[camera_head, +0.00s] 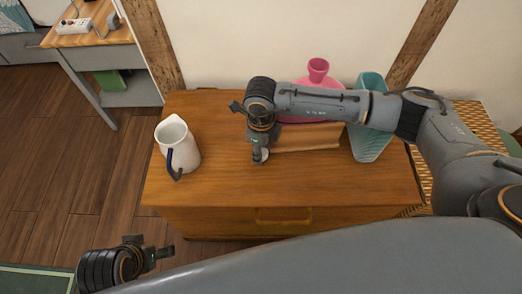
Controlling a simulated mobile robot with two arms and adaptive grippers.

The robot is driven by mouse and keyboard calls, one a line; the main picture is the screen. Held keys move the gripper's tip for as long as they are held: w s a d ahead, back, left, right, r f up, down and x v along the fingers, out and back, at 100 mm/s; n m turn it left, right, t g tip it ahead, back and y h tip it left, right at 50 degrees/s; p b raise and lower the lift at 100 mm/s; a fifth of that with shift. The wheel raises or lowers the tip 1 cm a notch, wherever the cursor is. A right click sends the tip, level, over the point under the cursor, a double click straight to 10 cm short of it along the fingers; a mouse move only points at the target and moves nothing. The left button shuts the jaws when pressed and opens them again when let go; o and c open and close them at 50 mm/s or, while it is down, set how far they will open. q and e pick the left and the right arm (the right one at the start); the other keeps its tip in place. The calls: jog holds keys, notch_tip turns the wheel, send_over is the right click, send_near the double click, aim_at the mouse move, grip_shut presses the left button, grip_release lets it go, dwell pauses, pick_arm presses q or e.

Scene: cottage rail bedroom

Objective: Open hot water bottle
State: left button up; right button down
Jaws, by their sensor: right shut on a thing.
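The pink hot water bottle (319,73) stands at the back of the wooden cabinet top (215,180). Its neck and flared mouth show above my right arm, which hides much of its body. I cannot make out a stopper in the mouth. My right gripper (259,157) points down over the middle of the cabinet top, left of and in front of the bottle. It is shut on a small pale thing (264,155), mostly hidden by the fingers; I cannot tell what it is. My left gripper (156,251) is at the lower left, away from the cabinet top; its opening is unclear.
A white pitcher (174,139) with a dark blue handle stands on the cabinet's left. A teal ribbed object (366,143) stands at the right, beside a light wooden piece (310,139). The cabinet's front left and front middle are clear. A desk (95,55) is at the back left.

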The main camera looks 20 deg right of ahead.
pick_arm(q)
jog(key=shift+s, duration=0.1)
pick_arm(e)
jog(key=shift+f, duration=0.2)
jog(key=c, duration=0.9)
grip_release()
pick_arm(q)
jog(key=shift+r, duration=0.25)
pick_arm(e)
jog(key=shift+r, duration=0.25)
pick_arm(q)
jog(key=s+p+x, duration=0.1)
jog(key=p+x, duration=0.1)
jog(key=x, duration=0.5)
jog(key=shift+f, duration=0.3)
pick_arm(e)
notch_tip(320, 180, up, 12)
jog(key=shift+f, duration=0.1)
pick_arm(q)
jog(key=shift+d, duration=0.1)
pick_arm(e)
jog(key=shift+s, duration=0.1)
